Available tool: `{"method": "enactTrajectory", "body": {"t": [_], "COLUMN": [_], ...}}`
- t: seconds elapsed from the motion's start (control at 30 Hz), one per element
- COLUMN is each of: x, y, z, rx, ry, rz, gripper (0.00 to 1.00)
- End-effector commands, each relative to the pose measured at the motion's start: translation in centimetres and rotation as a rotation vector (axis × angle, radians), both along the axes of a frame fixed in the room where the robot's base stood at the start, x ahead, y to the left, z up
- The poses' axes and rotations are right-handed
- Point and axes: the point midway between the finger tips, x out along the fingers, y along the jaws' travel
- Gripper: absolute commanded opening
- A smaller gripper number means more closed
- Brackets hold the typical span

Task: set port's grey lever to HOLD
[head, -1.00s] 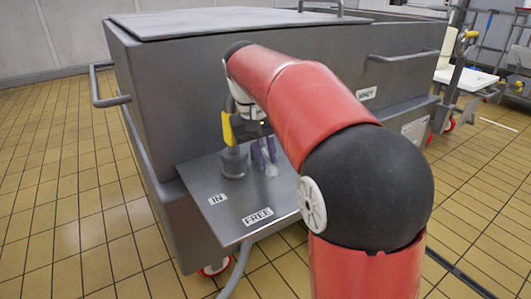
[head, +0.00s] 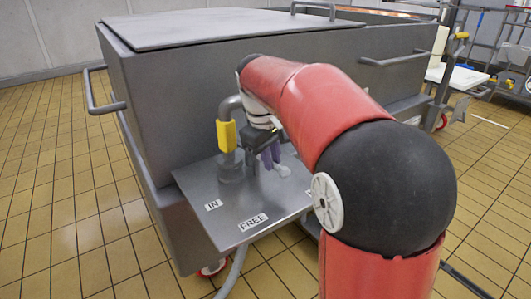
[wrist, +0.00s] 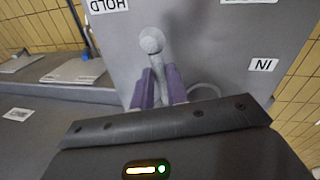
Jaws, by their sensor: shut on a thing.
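The grey lever (wrist: 152,42) has a round knob and stands up from the metal plate (wrist: 200,60). My gripper (wrist: 160,88) is shut on its shaft, with one purple finger on each side. In the head view the pale knob (head: 284,170) pokes out beside my gripper (head: 270,156). The upside-down HOLD label (wrist: 108,5) is at the wrist view's top left. The IN label (wrist: 263,65) is at the right. In the head view the FREE label (head: 253,222) is on the front of the plate; my arm mostly hides the label on the plate's right.
A grey pipe with a yellow handle (head: 226,136) stands on the plate just left of my gripper. The large grey vat (head: 180,85) is behind, with a side handle (head: 100,95). The tiled floor (head: 60,210) at the left is clear.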

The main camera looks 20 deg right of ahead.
Motion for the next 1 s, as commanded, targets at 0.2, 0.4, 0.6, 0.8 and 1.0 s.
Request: {"method": "enactTrajectory", "body": {"t": [0.2,0.4,0.6,0.8,1.0], "x": [0.5,1.1,1.5,1.7,1.8], "y": [-1.1,-1.8,-2.2,-2.4,-2.4], "z": [0.3,0.3,0.2,0.1,0.1], "rx": [-0.001,0.0,0.0,-0.001,-0.001], "ry": [-0.001,-0.002,-0.002,-0.003,-0.004], "rz": [0.188,0.329,0.423,0.47,0.484], "gripper": [0.0,0.0,0.0,0.0,0.0]}}
